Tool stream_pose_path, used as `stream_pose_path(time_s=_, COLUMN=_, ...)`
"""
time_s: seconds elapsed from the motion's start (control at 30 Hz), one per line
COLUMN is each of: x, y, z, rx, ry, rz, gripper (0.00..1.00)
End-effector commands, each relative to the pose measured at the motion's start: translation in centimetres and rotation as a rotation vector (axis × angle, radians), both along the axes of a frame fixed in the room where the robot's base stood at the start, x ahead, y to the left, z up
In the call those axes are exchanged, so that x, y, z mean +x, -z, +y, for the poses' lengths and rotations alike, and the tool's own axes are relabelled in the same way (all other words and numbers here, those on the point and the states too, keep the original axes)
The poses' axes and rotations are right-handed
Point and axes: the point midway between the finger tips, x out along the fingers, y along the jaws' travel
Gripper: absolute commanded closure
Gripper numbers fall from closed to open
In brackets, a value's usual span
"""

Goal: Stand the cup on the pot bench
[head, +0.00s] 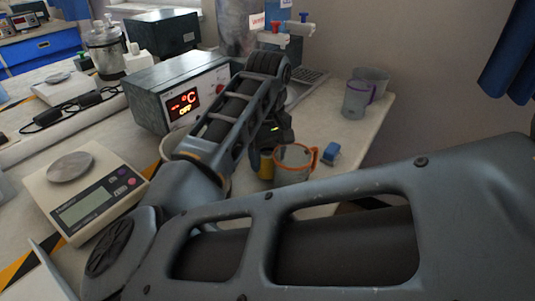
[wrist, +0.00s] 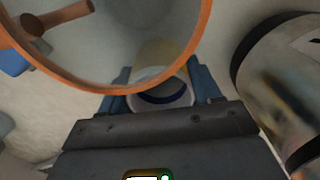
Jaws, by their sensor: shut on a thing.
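My gripper (head: 268,148) points down over the pale bench (head: 345,137), partly hidden by my arm. It is shut on a small cup, which shows yellow (head: 263,165) in the head view. In the wrist view the held cup (wrist: 166,95) sits between the fingers, with a pale rim and a dark blue curve. A clear jug with an orange rim and handle (head: 293,164) stands close beside it. In the wrist view the jug's orange rim (wrist: 130,88) crosses in front of the cup and hides part of it. I cannot tell whether the cup touches the bench.
A blue object (head: 330,154) lies right of the jug. A purple-rimmed jug (head: 355,99) stands near the bench's right edge. A heater with a red display (head: 180,88) and a scale (head: 83,190) stand left. A shiny cylinder (wrist: 290,90) is close right in the wrist view.

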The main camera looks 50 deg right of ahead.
Motion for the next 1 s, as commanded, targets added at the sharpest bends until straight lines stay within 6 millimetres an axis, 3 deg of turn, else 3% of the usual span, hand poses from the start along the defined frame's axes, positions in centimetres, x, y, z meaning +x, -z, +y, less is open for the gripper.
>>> stream_pose_path(time_s=0.43, x=0.04, y=0.56, z=-0.01, rx=0.001, ry=0.000, rz=-0.001, gripper=0.74)
stream_pose_path(time_s=0.47, x=0.03, y=0.52, z=0.00, rx=0.000, ry=0.000, rz=-0.001, gripper=0.36)
stream_pose_path(time_s=0.5, x=0.03, y=0.42, z=-0.01, rx=0.000, ry=0.000, rz=-0.001, gripper=0.32)
stream_pose_path(time_s=0.7, x=0.03, y=0.41, z=-0.01, rx=0.000, ry=0.000, rz=-0.001, gripper=0.13)
stream_pose_path(time_s=1.0, x=0.02, y=0.26, z=-0.02, rx=0.000, ry=0.000, rz=0.000, gripper=0.12)
